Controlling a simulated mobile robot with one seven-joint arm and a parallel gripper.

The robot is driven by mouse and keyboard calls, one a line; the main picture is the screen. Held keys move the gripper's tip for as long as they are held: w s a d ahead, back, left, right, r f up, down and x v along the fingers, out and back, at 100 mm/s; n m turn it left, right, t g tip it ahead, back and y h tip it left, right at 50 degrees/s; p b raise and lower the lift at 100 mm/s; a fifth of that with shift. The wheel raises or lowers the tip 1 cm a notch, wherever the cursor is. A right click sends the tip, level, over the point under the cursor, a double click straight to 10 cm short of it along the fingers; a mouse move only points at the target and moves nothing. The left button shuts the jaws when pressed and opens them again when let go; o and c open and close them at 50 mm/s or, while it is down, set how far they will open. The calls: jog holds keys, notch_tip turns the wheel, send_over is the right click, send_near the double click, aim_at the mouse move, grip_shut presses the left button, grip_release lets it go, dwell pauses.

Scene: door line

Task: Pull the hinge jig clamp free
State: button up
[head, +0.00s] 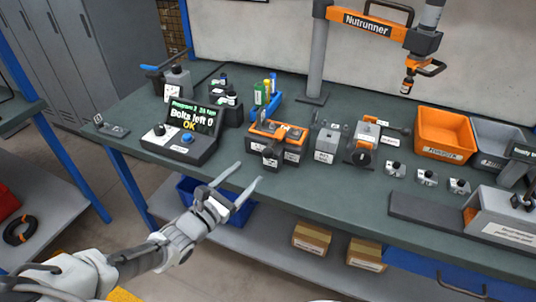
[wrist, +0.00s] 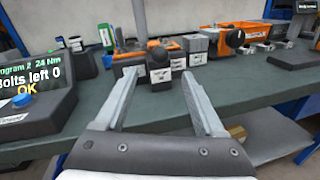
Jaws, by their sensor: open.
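An orange-topped fixture (head: 291,132) with a dark block or knob (head: 270,152) at its front stands on the green bench. In the wrist view the dark knob (wrist: 158,55) shows just beyond and between my fingertips. A second grey and orange fixture (head: 366,133) with a round dark face stands to its right; it also shows in the wrist view (wrist: 231,41). The labels are too small to read, so I cannot tell which part is the hinge jig clamp. My gripper (head: 249,174) is open and empty, in front of the bench edge, apart from both fixtures.
A control box (head: 180,135) reading "Bolts left 0 OK" stands to the left. A grey block (head: 326,145) sits between the fixtures. Orange (head: 445,148) and grey bins stand at right. A Nutrunner arm (head: 378,25) hangs above. Several small labelled pieces lie right of the fixtures.

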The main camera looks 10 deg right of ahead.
aim_at(264, 156)
jog(key=b+x, duration=0.1)
jog(key=x, duration=0.9)
jog(key=shift+w+d, duration=0.3)
grip_shut()
dwell(0.9)
